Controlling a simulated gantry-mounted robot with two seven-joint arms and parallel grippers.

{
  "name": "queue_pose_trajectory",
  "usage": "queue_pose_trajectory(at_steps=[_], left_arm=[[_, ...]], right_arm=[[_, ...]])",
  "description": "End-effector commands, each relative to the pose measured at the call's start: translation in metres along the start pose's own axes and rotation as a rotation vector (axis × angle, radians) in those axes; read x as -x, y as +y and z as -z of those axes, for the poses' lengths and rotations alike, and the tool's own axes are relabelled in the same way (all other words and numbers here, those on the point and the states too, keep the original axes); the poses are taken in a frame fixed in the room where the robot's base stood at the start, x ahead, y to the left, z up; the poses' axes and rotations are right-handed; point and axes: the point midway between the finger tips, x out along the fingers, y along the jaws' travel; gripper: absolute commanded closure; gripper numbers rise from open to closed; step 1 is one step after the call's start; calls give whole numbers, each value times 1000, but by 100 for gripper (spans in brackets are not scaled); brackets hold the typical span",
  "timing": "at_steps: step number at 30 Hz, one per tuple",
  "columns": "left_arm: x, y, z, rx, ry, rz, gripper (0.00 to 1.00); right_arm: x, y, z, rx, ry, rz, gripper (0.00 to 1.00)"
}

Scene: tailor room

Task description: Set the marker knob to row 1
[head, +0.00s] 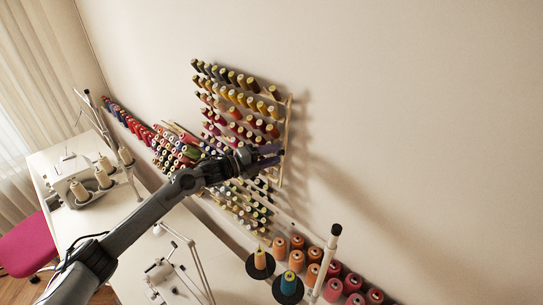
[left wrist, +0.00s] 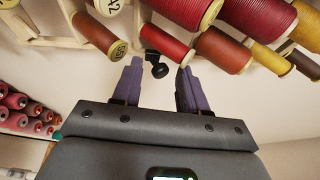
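The thread rack (head: 287,125) hangs on the wall with rows of coloured spools. My left gripper (head: 270,155) is at the rack's right edge, around its middle height. In the left wrist view, my left gripper (left wrist: 159,68) has its two purple fingers spread apart. A small black knob (left wrist: 158,70), which looks like the marker knob, lies in the gap between the fingertips, with no clear contact. In the head view the knob is hidden by the gripper. Row numbers cannot be read from here. My right gripper is not in view.
Large red spools (left wrist: 226,48) and a spool with a numbered disc (left wrist: 98,34) are close to the fingers. Below the rack, sewing machines (head: 70,175) stand on a white table (head: 120,215). The wall right of the rack is clear.

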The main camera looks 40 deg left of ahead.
Motion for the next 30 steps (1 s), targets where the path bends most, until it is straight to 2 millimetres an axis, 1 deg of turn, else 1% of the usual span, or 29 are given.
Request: queue_pose_trajectory(at_steps=[9,14,20,30], left_arm=[[0,1,0,1,0,-1,55],[7,2,0,0,0,-1,55],[28,4,0,-2,0,-3,55],[73,4,0,0,-1,-4,55]], right_arm=[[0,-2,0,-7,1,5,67],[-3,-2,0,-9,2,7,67],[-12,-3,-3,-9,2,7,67],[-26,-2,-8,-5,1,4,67]])
